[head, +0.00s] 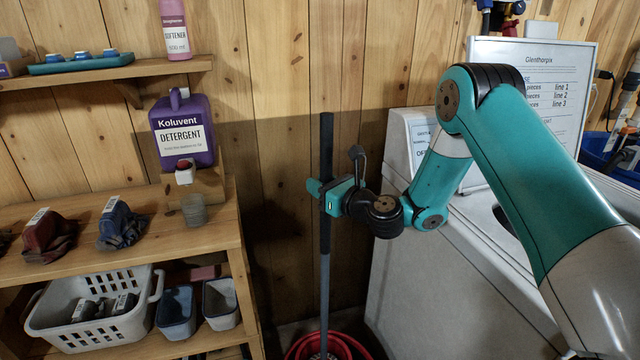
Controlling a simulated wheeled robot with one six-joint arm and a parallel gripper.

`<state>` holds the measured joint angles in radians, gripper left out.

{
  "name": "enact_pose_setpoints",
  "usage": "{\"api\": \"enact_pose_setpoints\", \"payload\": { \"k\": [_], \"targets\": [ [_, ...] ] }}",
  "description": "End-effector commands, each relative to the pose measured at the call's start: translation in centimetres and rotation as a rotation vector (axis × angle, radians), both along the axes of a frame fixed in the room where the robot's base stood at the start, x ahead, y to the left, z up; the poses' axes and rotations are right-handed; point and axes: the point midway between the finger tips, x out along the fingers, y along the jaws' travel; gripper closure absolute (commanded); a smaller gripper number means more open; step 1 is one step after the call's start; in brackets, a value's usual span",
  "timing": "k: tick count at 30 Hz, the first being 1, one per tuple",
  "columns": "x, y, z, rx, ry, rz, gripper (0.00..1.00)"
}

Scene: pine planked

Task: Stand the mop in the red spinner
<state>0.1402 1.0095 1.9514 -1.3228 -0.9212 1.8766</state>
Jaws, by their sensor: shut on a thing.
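The mop (324,285) is a tall upright pole with a black upper grip and a grey lower shaft. My gripper (327,193) is shut on its dark handle, in the middle of the head view. The red spinner (362,348) shows only its upper rim at the bottom edge of the view. The mop's lower end comes down within the outline of the red rim. The view cuts off there, so I cannot tell whether the mop head rests on the bottom.
A wooden shelf unit (240,231) stands to the left, holding a purple detergent jug (183,160), folded cloths and a white basket (45,325). A white washing machine (415,285) stands to the right, under my arm. A plank wall is close behind the mop.

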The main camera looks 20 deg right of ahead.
Motion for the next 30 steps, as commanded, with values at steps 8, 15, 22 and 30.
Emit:
{"api": "enact_pose_setpoints", "payload": {
  "k": [8, 15, 22, 30],
  "targets": [
    [0.0, 0.0, -0.6, 0.001, -0.003, 0.0, 0.95],
    [0.0, 0.0, -1.2, 0.001, -0.003, 0.0, 0.95],
    [0.0, 0.0, -1.1, 0.001, -0.002, 0.0, 0.95],
    [0.0, 0.0, -1.1, 0.001, -0.002, 0.0, 0.95]
  ]
}}
